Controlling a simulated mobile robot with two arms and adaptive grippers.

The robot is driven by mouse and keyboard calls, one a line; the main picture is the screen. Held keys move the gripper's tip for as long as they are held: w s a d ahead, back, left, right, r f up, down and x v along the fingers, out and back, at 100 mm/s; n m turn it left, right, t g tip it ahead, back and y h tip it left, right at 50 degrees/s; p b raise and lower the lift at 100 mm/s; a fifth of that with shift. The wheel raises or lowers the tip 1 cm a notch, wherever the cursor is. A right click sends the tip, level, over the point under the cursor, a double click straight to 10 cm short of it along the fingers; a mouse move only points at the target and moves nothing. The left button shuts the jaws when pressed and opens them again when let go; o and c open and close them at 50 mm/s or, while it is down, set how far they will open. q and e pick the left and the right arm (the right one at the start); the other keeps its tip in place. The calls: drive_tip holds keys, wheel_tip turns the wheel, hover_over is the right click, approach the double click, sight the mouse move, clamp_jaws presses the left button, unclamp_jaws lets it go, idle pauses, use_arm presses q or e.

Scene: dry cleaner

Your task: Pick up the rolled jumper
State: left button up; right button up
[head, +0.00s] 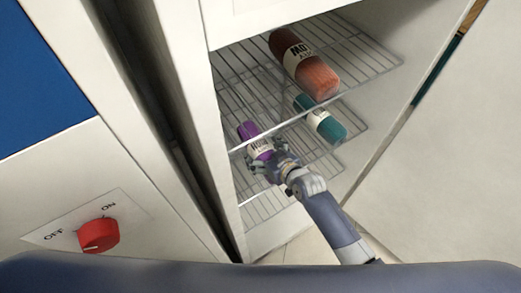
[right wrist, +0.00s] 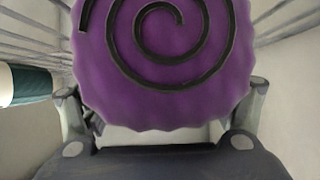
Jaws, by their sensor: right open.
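A purple roll (head: 247,131) with a pale label lies on a wire shelf in the white cabinet. My right gripper (head: 262,161) is at the near end of this roll, its fingers open. In the right wrist view the roll's round end (right wrist: 165,60), with a dark spiral, fills the space between the open fingers (right wrist: 162,92), with a finger at each side. I cannot tell whether they touch it. An orange-red roll (head: 318,78) and a teal roll (head: 330,128), both with pale labels, lie to the right. I cannot read the labels surely enough to tell which is the jumper. My left gripper is not in view.
The wire shelves (head: 365,55) have bare room at the right. The cabinet's side walls (head: 372,130) bound the opening. A red knob (head: 99,235) marked OFF and ON is on a white panel at the left. The teal roll also shows at the wrist view's left edge (right wrist: 30,85).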

drive_tip(key=c, duration=1.3)
drive_tip(key=shift+c, duration=0.8)
drive_tip(key=shift+r, duration=0.2)
